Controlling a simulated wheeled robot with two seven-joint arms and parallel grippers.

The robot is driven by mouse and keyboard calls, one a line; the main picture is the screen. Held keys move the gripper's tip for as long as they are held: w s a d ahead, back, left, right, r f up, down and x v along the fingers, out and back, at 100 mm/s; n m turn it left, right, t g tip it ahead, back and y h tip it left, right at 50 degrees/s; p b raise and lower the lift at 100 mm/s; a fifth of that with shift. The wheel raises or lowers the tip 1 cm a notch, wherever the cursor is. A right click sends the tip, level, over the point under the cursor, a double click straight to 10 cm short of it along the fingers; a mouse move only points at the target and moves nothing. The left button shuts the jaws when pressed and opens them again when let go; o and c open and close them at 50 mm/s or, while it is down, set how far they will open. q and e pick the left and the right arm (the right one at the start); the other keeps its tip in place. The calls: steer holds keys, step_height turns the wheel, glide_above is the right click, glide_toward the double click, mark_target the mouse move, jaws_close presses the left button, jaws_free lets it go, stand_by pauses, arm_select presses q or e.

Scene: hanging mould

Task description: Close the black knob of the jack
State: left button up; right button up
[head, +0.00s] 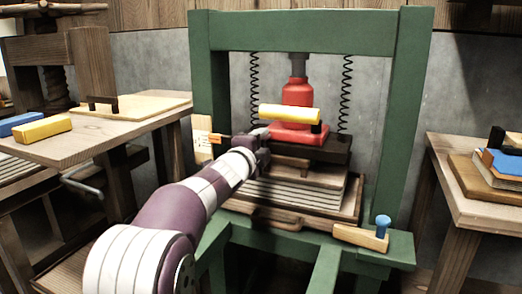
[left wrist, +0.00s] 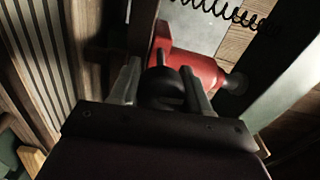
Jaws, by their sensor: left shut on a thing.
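The red jack (head: 297,92) stands upright inside the green press frame, on a dark block above a stack of boards. A yellow bar (head: 290,114) lies across its front. In the left wrist view the red jack body (left wrist: 187,68) lies just beyond my fingers. My left gripper (head: 264,146) is at the left side of the jack's base. In the left wrist view its two grey fingers (left wrist: 163,82) are shut on the round black knob (left wrist: 162,91), one on each side. I cannot make out the knob in the head view, where the gripper covers that spot. My right gripper is not in view.
The green frame (head: 415,100) has posts on both sides and coil springs (head: 346,90) hanging near the jack. A wooden block with a blue knob (head: 382,224) sits at its front right. Wooden tables flank it; the left one holds yellow (head: 43,128) and blue blocks.

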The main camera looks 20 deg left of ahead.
arm_select(q)
steer(key=shift+f+m, duration=0.1)
steer(key=shift+m, duration=0.4)
steer(key=o, duration=1)
